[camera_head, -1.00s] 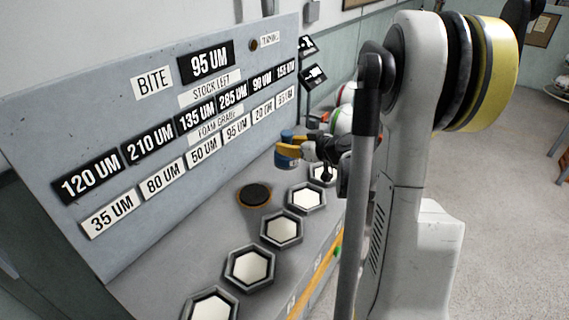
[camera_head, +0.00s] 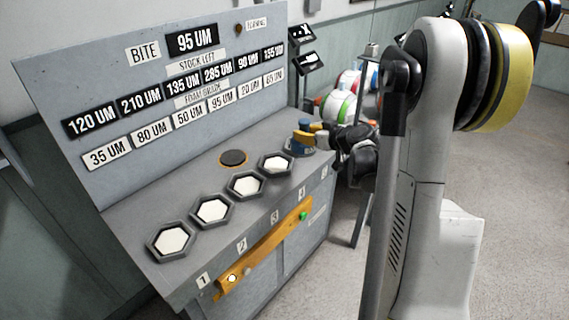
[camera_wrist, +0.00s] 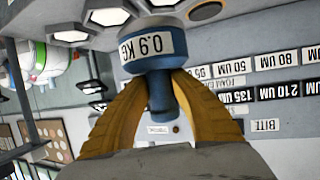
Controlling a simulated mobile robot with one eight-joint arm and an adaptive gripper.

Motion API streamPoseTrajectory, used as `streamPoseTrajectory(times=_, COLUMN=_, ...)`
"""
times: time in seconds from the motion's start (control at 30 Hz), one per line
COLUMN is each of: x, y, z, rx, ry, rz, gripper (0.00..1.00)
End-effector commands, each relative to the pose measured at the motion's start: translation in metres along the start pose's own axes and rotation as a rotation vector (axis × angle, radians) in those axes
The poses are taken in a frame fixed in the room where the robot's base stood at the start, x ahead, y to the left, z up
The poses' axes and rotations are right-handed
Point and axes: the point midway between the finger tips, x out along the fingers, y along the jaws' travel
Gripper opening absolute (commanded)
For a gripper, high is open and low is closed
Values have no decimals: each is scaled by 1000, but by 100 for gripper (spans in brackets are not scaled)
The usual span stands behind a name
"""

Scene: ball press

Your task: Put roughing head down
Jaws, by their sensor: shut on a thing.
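My gripper (camera_head: 308,132) is shut on a blue head (camera_head: 302,148) at the far right end of the console's sloped top. In the wrist view the yellow fingers (camera_wrist: 161,95) grip the head's narrow blue neck from both sides. Its wide body carries a white label (camera_wrist: 147,47) reading 0.9 KG. In the head view the head is small and partly covered by the fingers. I cannot tell whether its underside touches the console.
The console top (camera_head: 140,215) has a row of white hexagonal pads (camera_head: 211,210) and a dark round disc (camera_head: 233,158). A labelled panel (camera_head: 100,90) rises behind. A yellow bar (camera_head: 262,250) runs along the front. Coloured balls (camera_head: 340,105) stand beyond the right end.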

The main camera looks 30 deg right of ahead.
Motion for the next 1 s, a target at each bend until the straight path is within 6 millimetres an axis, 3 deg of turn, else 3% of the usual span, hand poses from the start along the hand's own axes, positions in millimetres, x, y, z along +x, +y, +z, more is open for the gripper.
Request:
streamPoseTrajectory(times=0.3, x=74, y=-28, z=17, rx=-2, ry=2, rz=-4, gripper=0)
streamPoseTrajectory(times=0.5, x=108, y=-39, z=23, rx=-1, ry=1, rz=-1, gripper=0)
streamPoseTrajectory(times=0.77, x=120, y=-42, z=28, rx=1, ry=1, rz=1, gripper=0)
streamPoseTrajectory(times=1.0, x=132, y=-42, z=59, rx=0, ry=1, rz=1, gripper=0)
